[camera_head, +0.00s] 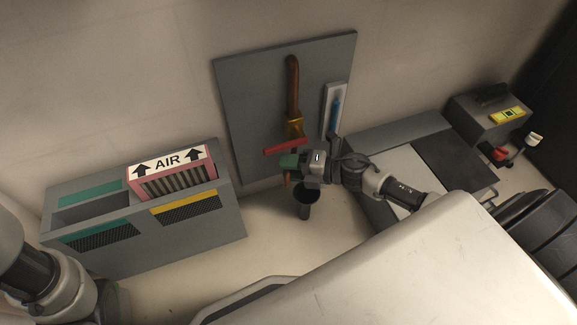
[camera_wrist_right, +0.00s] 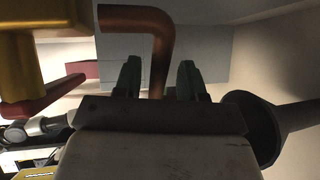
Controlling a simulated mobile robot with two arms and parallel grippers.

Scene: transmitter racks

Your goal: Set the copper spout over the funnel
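The copper spout (camera_wrist_right: 158,45) bends over and runs down between my right gripper's green fingers in the wrist view. My right gripper (camera_wrist_right: 159,80) is open around it, with a small gap showing on each side. In the head view the right gripper (camera_head: 290,162) is just below the red handle, and the spout's lower end (camera_head: 288,179) shows beneath it. The dark funnel (camera_head: 306,200) stands below and to the right of that end. It also shows in the wrist view (camera_wrist_right: 255,128), right of the fingers. My left arm shows at lower left; its gripper is out of sight.
A brass valve (camera_head: 295,127) with a red handle (camera_head: 285,146) sits above the gripper on a grey wall panel (camera_head: 248,90). A blue-tubed gauge (camera_head: 335,112) is beside it. A grey rack (camera_head: 150,254) with an AIR filter (camera_head: 175,180) stands left.

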